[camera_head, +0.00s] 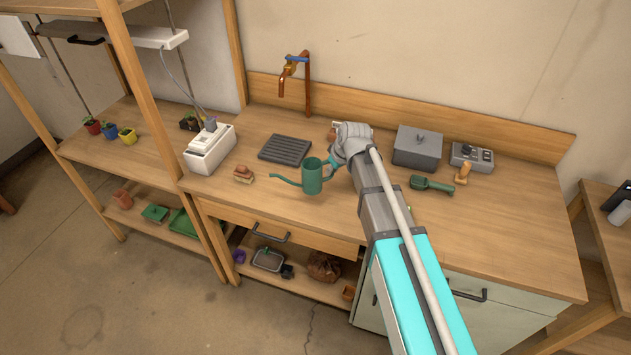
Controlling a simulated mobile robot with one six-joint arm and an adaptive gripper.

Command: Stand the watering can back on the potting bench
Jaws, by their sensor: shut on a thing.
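The green watering can (312,178) is over the middle of the wooden bench (245,200), upright or nearly so, with its thin spout pointing left. My gripper (332,166) is at the can's right side, shut on it, apparently at the handle. The gripper body and the arm hide part of the grip. I cannot tell from this view whether the can's base touches the bench top or hangs a little above it.
A dark slatted drain (285,150) lies behind the can, under a copper tap (291,70). A brush (243,174) and white box (208,150) stand left. A grey lidded box (417,148), control box (472,157) and green hand tool (431,184) are right. The bench front is clear.

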